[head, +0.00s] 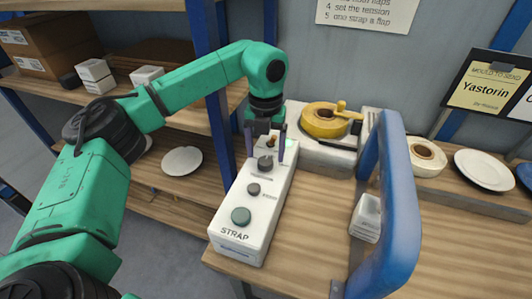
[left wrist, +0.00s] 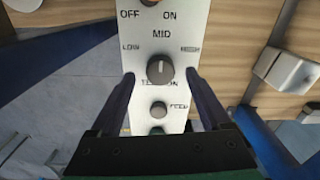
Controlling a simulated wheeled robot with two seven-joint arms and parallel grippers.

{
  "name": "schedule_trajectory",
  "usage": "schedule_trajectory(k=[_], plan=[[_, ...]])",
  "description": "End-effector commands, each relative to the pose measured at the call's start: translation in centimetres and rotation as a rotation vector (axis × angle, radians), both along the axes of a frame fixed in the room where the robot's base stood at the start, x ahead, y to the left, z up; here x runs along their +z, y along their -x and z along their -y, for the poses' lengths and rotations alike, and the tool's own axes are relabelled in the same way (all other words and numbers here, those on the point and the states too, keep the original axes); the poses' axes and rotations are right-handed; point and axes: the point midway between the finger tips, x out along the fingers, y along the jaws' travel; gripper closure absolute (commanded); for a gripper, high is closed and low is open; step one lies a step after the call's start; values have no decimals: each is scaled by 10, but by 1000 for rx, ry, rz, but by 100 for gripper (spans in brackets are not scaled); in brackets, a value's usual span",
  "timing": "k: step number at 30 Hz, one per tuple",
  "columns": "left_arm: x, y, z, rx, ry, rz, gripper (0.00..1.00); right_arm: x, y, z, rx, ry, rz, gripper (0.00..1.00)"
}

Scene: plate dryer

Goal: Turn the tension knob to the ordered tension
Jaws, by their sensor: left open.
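The white control box (head: 251,203) stands on the wooden table, with a green button above the word STRAP at its near end. The dark tension knob (head: 265,163) is on its top face. In the left wrist view the tension knob (left wrist: 160,69) sits between the labels LOW, MID and a right-hand label too blurred to read; its pale mark points up toward MID. My left gripper (head: 264,158) is open above the box, pointing down. Its two fingers (left wrist: 160,82) stand on either side of the knob, apart from it. My right gripper is not in view.
A smaller feed knob (head: 253,189) lies just nearer than the tension knob. A blue arched frame (head: 389,200) rises right of the box. A yellow tape reel (head: 326,120) sits behind. A paper sign (head: 370,12) hangs on the wall, partly cut off.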

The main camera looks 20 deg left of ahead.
Motion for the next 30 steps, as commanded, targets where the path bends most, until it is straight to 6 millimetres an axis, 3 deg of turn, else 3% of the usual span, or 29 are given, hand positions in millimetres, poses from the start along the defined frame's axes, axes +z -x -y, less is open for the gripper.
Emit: schedule_trajectory(k=[5, 12, 14, 18, 19, 30], plan=[[-20, 0, 0, -1, 0, 0, 19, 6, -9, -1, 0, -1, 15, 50], [-23, 0, 0, -1, 1, 2, 19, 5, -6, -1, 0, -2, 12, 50], [-23, 0, 0, -1, 1, 2, 38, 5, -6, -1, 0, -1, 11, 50], [-22, 0, 0, -1, 1, 1, 92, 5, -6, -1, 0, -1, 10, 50], [-22, 0, 0, -1, 1, 1, 100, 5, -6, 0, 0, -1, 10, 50], [-22, 0, 0, -49, 1, 1, 100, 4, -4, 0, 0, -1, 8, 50]])
